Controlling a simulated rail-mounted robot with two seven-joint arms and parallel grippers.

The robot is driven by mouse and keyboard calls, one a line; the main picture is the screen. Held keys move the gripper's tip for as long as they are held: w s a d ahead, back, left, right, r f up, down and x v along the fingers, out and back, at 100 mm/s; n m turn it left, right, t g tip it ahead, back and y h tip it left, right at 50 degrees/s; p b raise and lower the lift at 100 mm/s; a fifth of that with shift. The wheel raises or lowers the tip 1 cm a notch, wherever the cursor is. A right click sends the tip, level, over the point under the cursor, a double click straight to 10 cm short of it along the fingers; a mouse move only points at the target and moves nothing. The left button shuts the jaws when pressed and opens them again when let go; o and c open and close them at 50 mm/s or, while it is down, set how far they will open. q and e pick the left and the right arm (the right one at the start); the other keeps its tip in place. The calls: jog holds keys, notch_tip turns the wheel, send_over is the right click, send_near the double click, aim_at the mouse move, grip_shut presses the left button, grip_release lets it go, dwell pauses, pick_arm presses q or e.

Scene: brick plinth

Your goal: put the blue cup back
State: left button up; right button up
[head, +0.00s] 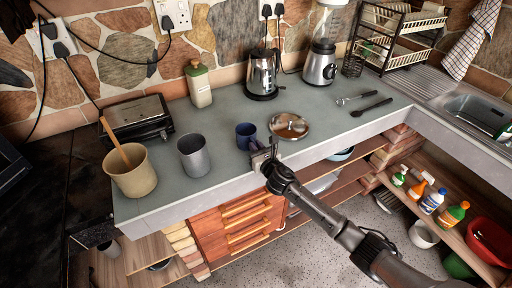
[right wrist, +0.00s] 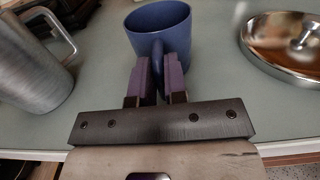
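The blue cup (head: 246,136) is upright at the counter's front edge, between a grey metal mug (head: 194,157) and a round steel dish (head: 289,127). My right gripper (head: 262,153) reaches it from the front. In the right wrist view the fingers (right wrist: 158,80) stand close together, one on each side of the handle of the blue cup (right wrist: 160,28), and appear closed on it. I cannot tell whether the cup's base touches the counter. My left gripper is not in view.
A tan pot (head: 131,172) with a wooden spoon stands at the left front, by a toaster (head: 139,120). A bottle (head: 199,84), kettle (head: 262,73) and blender (head: 321,62) stand along the wall. Counter behind the cup is clear.

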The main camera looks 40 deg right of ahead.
jog(key=o, duration=0.4)
jog(key=shift+r, duration=0.15)
jog(key=p+v, duration=0.1)
jog(key=v, duration=1.1)
jog(key=s+a+f+m+g, duration=0.3)
jog(key=s+f+m, duration=0.25)
jog(key=m, duration=0.25)
jog(key=s+a+f+m+g, duration=0.4)
jog(key=s+m, duration=0.3)
jog(key=m, duration=0.1)
jog(key=s+a+f+m+g+y, duration=0.1)
jog(key=s+a+m+g, duration=0.1)
jog(key=s+m, duration=0.3)
jog(key=s+a+f+m+g+y, duration=0.1)
jog(key=s+a+m+g, duration=0.1)
jog(key=s+a+m, duration=0.2)
jog(key=s+a+f+m+g+y, duration=0.1)
jog(key=s+a+m+g+y, duration=0.1)
jog(key=s+m, duration=0.4)
jog(key=shift+s+a+f+m+g, duration=0.15)
jog(key=shift+s+a, duration=0.1)
jog(key=shift+s, duration=0.45)
jog(key=shift+s+a+m+g, duration=0.1)
jog(key=shift+s+a+g, duration=0.15)
jog(key=shift+s, duration=0.4)
jog(key=shift+s+a+f+m+g, duration=0.1)
jog(key=shift+s+a, duration=0.2)
jog(key=shift+s, duration=0.4)
